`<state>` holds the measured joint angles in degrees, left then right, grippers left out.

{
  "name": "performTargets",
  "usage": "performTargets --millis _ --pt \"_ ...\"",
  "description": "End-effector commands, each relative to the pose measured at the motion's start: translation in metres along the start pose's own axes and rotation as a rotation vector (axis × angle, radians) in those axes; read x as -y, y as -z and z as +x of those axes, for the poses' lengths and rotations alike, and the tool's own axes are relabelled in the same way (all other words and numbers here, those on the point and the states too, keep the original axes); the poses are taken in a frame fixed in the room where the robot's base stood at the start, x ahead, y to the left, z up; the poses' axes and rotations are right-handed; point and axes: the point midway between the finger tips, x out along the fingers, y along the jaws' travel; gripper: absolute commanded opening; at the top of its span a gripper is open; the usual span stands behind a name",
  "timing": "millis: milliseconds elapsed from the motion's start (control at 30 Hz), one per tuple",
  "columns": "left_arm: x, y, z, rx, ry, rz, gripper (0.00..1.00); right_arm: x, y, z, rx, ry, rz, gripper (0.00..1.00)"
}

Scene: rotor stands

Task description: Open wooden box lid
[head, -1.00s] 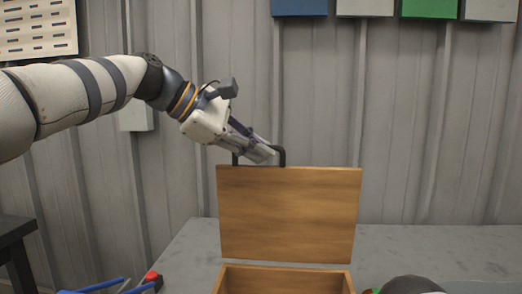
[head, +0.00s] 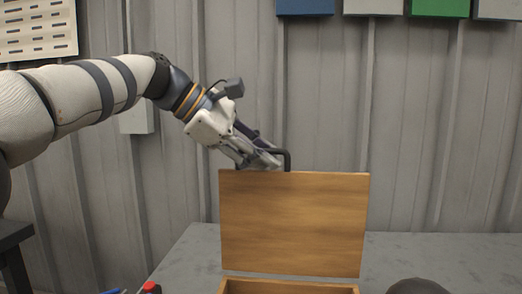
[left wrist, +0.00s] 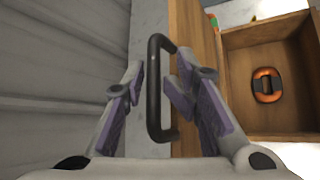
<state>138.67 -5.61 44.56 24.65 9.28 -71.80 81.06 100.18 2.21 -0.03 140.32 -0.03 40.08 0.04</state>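The wooden box lid (head: 293,225) stands upright at the back of the wooden box (head: 290,287), so the box is open. A black handle (head: 288,158) sits on the lid's top edge; it also shows in the left wrist view (left wrist: 154,88). My left gripper (head: 265,160) is at this handle. In the left wrist view, its two fingers (left wrist: 162,92) are spread on either side of the handle, with gaps visible. The box interior (left wrist: 238,70) shows there, holding an orange and black object (left wrist: 267,85). My right gripper is not in view.
The box stands on a grey table (head: 420,250) against a corrugated metal wall (head: 400,130). A red-topped object (head: 151,287) and blue item (head: 112,291) lie at the lower left. Coloured bins (head: 440,7) hang above. The table right of the lid is mostly clear.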

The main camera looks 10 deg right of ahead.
Motion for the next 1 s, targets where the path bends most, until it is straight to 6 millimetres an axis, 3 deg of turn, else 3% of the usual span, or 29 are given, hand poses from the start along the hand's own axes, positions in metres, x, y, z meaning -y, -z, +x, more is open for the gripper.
performTargets --millis 367,733,900,1000 --pt "-0.001 0.003 -0.005 -0.005 -0.003 0.000 0.30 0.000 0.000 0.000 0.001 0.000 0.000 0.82" --pt "-0.001 0.001 -0.095 -0.004 -0.005 0.000 0.30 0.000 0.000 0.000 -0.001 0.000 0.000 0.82" --pt "0.000 0.001 -0.117 -0.003 -0.002 0.001 0.30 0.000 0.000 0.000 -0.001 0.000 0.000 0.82" --pt "0.001 0.001 -0.120 -0.002 0.000 0.000 0.30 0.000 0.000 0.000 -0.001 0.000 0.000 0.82"
